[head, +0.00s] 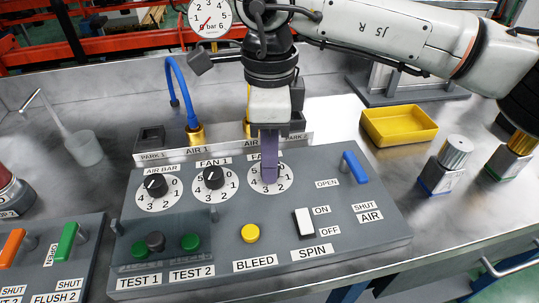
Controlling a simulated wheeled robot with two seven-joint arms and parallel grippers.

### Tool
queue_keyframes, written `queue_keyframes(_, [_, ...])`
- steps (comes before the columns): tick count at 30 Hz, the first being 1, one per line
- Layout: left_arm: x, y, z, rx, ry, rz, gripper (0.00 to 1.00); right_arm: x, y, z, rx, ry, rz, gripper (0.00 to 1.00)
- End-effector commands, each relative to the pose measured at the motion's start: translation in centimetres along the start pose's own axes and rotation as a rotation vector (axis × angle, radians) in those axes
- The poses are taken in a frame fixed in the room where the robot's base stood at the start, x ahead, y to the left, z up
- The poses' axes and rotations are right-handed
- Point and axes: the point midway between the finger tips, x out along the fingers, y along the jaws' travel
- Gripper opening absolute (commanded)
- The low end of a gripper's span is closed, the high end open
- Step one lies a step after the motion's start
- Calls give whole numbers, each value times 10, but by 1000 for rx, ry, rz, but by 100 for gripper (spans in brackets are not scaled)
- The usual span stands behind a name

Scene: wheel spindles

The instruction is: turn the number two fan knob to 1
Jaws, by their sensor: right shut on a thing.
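The number two fan knob is the third dial in the row on the grey control panel (350,205). Its white dial face (286,176) shows around my fingers, with 4, 2 and 1 readable. My right gripper (268,178) comes down from above and is shut on this knob. The knob itself and its pointer are hidden behind the fingers, so I cannot tell its setting. The label above is partly covered. My left gripper is not in view.
To the left are the FAN 1 knob (213,178) and AIR BAR knob (156,185). A yellow button (250,233), a white SPIN switch (304,222) and a blue AIR lever (355,167) are nearby. A yellow tray (399,111) stands behind right.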

Motion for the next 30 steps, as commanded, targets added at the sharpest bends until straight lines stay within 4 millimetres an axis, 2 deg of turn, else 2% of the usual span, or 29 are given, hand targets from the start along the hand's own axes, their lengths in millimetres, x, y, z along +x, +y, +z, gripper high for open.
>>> queue_keyframes(9, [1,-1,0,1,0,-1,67,-1,0,0,-93,-1,-2,4])
queue_keyframes(23, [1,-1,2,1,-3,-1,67,-1,0,0,-103,-1,-2,4])
queue_keyframes(24, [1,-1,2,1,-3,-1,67,-1,0,0,-103,-1,-2,31])
queue_keyframes(27, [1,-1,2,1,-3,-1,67,-1,0,0,-103,-1,-2,45])
queue_keyframes(30, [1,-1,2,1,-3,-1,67,-1,0,0,-103,-1,-2,45])
